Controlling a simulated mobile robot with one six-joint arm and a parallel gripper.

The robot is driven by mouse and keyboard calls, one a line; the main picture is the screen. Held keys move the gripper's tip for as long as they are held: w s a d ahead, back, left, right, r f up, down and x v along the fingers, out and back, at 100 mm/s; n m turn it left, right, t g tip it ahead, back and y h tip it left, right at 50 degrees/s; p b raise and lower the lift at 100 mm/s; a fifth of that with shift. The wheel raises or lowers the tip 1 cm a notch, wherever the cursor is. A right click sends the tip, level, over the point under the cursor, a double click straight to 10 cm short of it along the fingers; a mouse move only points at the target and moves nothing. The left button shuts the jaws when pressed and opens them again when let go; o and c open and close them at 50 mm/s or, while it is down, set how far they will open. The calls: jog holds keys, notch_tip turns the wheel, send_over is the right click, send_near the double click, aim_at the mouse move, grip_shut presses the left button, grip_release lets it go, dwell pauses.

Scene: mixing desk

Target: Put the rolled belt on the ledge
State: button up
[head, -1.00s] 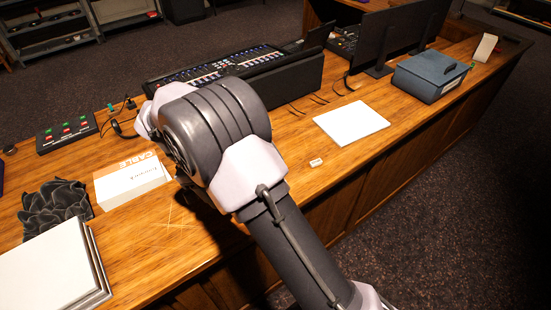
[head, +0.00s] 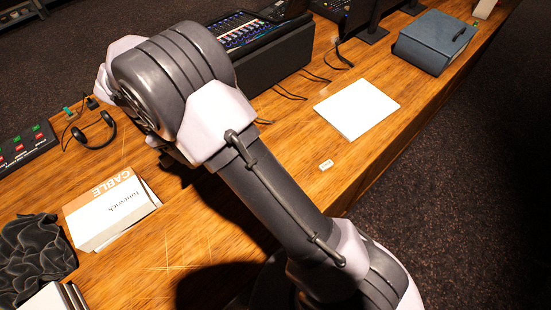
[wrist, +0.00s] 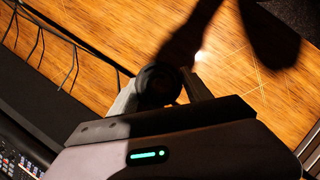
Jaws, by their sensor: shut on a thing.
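The rolled belt (wrist: 157,88) shows in the wrist view as a dark, round coil. My gripper (wrist: 162,86) is shut on it, with a pale finger on each side. The wood desk top shows beyond the coil; I cannot tell the height between them. In the head view my arm hides the gripper and the belt. I cannot pick out with certainty which surface is the ledge.
On the wooden desk (head: 290,160) are a mixing console (head: 250,35), a white pad (head: 357,108), a blue box (head: 435,42), a cable box (head: 108,212), headphones (head: 95,132) and a crumpled black cloth (head: 33,258). Thin cables lie beside the console.

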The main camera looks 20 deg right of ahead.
jog(key=f+b, duration=0.2)
jog(key=f, duration=0.1)
jog(key=f+b, duration=0.6)
jog(key=f, duration=0.1)
jog(key=shift+s, duration=0.35)
jog(key=shift+s+d+f+b, duration=0.1)
jog(key=shift+s+d+b, duration=0.05)
jog(key=shift+b, duration=0.4)
jog(key=s+d+b, duration=0.1)
jog(key=d, duration=0.4)
jog(key=s+d+b, duration=0.1)
jog(key=s+d, duration=0.1)
jog(key=d, duration=0.3)
jog(key=s+d+f+b, duration=0.1)
jog(key=s+d, duration=0.1)
jog(key=d, duration=0.2)
jog(key=shift+d+f, duration=0.1)
jog(key=shift+d, duration=0.3)
notch_tip(320, 180, down, 4)
jog(key=shift+d+r+b, duration=0.1)
jog(key=shift+r+b, duration=0.05)
jog(key=shift+b, duration=0.9)
jog(key=shift+r, duration=0.15)
jog(key=o, duration=1.5)
